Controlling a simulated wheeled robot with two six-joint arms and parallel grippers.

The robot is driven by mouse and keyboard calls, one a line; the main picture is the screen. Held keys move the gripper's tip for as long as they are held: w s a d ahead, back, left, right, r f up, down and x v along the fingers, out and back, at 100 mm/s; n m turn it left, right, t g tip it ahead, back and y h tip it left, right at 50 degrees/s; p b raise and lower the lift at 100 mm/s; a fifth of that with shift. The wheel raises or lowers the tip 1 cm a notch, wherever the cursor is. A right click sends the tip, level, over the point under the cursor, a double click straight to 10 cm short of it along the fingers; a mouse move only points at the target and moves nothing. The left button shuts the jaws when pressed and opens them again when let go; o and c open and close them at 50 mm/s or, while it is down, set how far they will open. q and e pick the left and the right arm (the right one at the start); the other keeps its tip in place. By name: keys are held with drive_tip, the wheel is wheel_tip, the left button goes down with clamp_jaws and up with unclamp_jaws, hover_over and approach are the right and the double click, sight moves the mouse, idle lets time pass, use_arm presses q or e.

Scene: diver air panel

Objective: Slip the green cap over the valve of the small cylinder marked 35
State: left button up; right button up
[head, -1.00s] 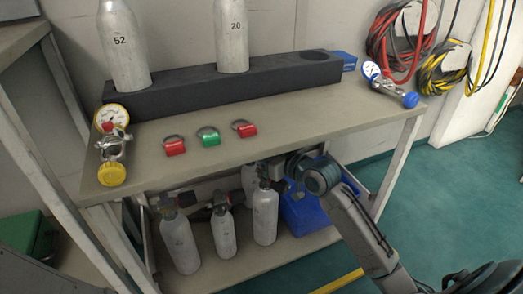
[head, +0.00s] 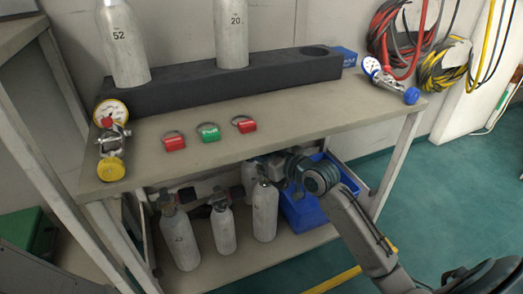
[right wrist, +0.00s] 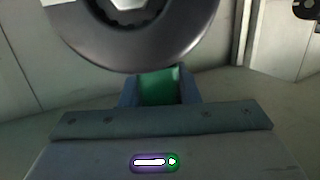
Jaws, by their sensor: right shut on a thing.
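Several small grey cylinders stand upright on the lower shelf in the head view: a left one (head: 181,243), a middle one (head: 223,232) and a right one (head: 265,214), with another partly hidden behind. Their numbers are too small to read. My right arm reaches in under the tabletop near the right cylinder's top. My right gripper (right wrist: 160,90) is shut on a green piece, which looks like the green cap (right wrist: 158,86). In the head view its fingertips and the cap are not clearly visible. My left gripper is not in view.
The tabletop edge (head: 240,158) overhangs the shelf. A blue crate (head: 303,211) stands right of the cylinders. On top are red and green ringed tags (head: 209,133), two gauges, and a black rack (head: 180,93) with cylinders 52 and 20.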

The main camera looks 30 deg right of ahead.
drive_tip(key=shift+f, duration=0.25)
drive_tip(key=shift+r+p, duration=0.1)
drive_tip(key=shift+p, duration=0.25)
drive_tip(key=shift+f+b, duration=0.3)
drive_tip(key=shift+f, duration=0.4)
idle(0.4)
drive_tip(key=shift+p, duration=0.3)
idle(0.3)
drive_tip(key=shift+f, duration=0.5)
idle(0.5)
drive_tip(key=o, duration=1)
